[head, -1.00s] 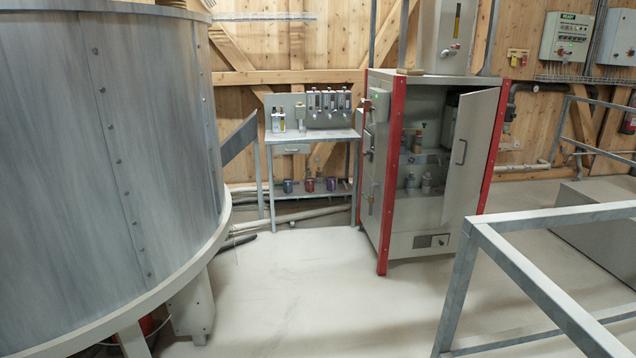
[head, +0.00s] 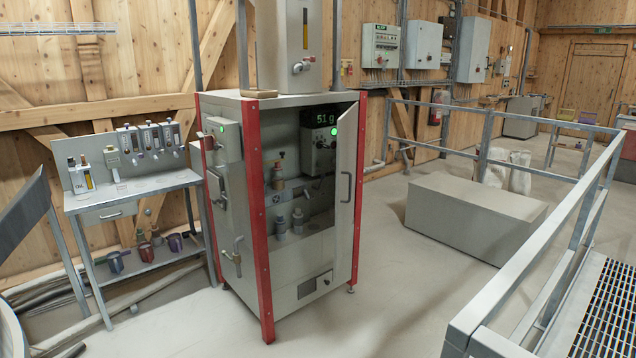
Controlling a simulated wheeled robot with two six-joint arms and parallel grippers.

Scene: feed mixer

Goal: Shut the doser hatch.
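The doser is a grey cabinet with red corner posts (head: 261,220) in the middle of the head view. Its hatch (head: 348,165), a pale grey door with a dark bar handle (head: 345,187), is hinged on the right and stands open. The edge of the hatch hides part of the interior. Neither of my grippers is in view.
A small workbench (head: 130,188) with bottles and dispensers stands left of the cabinet. A railing (head: 560,255) and metal grating (head: 606,315) fill the lower right. A low grey box (head: 474,218) stands at the right. The floor in front (head: 370,320) is clear.

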